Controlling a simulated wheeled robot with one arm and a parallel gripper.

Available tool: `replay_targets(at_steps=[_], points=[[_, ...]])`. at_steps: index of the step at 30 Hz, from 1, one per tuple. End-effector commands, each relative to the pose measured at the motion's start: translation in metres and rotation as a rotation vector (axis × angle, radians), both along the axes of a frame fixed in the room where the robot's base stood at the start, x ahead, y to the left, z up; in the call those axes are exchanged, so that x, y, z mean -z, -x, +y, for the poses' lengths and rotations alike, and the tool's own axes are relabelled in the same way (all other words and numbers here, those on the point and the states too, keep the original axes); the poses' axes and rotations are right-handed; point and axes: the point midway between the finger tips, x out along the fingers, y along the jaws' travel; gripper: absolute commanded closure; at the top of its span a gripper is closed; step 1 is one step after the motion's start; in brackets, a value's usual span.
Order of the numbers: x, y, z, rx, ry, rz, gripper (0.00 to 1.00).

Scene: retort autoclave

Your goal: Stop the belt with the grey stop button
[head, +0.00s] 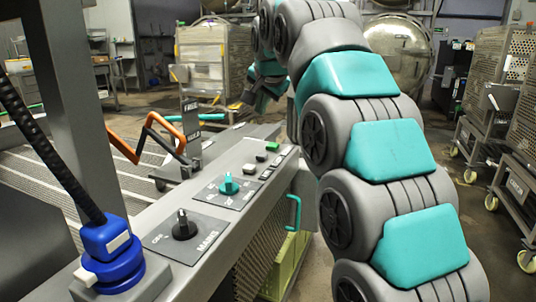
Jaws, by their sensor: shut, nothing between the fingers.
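A grey control panel (222,205) runs along the side of the belt (40,170). At its far end sits a cluster of small buttons. One is green (272,146), one is dark (261,157), and a pale grey button (250,169) is nearest in that row. Their labels are too small to read, so I cannot tell for sure which is the stop button. My gripper (243,101) is small and far off, beyond the buttons and apart from them. It appears shut and empty, pointing down to the left. My arm hides part of the view to its right.
A teal rotary knob (229,184) and a black MAINS knob (184,226) stand nearer on the panel. A blue connector (110,250) with a black cable is at the front left. An orange and black bent rod (150,135) rises beside the belt. Wheeled racks (490,100) stand right.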

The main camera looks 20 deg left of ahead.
Motion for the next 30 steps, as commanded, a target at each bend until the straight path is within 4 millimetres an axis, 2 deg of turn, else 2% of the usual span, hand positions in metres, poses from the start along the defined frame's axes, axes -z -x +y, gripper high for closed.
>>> replay_targets(at_steps=[8, 14, 30], points=[[0.001, 0.000, 0.000, 0.000, 0.001, 0.001, 1.00], [0.010, 0.000, -0.001, 0.000, 0.002, 0.001, 1.00], [0.074, 0.001, -0.002, 0.001, 0.001, 0.000, 1.00]])
